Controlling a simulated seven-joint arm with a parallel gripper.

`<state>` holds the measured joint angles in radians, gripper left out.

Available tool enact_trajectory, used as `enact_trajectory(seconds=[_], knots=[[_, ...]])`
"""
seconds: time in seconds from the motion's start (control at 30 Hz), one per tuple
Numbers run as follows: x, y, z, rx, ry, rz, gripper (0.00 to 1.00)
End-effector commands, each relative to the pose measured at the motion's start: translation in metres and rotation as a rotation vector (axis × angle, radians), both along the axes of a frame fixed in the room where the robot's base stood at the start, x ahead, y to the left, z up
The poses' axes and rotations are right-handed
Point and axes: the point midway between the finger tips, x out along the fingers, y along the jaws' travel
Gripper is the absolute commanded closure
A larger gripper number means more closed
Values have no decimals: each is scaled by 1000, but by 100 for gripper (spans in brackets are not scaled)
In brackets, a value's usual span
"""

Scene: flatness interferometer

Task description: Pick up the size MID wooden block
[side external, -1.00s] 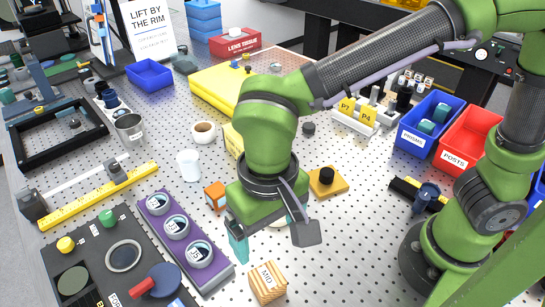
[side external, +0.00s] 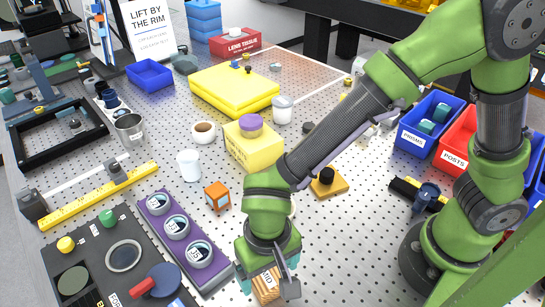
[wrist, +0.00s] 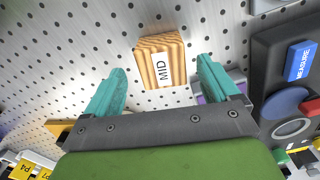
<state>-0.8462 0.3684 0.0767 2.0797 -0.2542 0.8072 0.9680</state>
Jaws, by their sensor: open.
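The MID wooden block (side external: 265,287) stands on the perforated metal table near the front. It has striped wood grain and a white label reading MID. In the wrist view the block (wrist: 154,62) lies ahead of and between the two teal fingertips. My gripper (wrist: 160,80) is open and empty, with a finger on each side and clear gaps to the block. In the side view my gripper (side external: 268,278) is low over the block, partly hiding it. Whether the fingertips are down level with its sides is hard to tell.
A purple tray (side external: 152,205) with several ringed parts lies left of the block, close to my gripper. A dark panel (side external: 90,250) with a red-handled blue knob is further left. An orange cube (side external: 216,196) stands behind. Bare table lies to the right.

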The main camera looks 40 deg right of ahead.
Motion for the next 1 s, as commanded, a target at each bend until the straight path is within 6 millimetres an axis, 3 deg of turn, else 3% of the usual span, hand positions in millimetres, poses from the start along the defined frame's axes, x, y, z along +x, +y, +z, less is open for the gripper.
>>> enact_trajectory(seconds=[0.2,0.53,0.9,1.0], knots=[[1,2,-32,-3,3,-1,12],[2,2,-38,-1,1,-1,13],[2,2,-38,-1,1,0,69],[2,2,-38,0,1,0,69]])
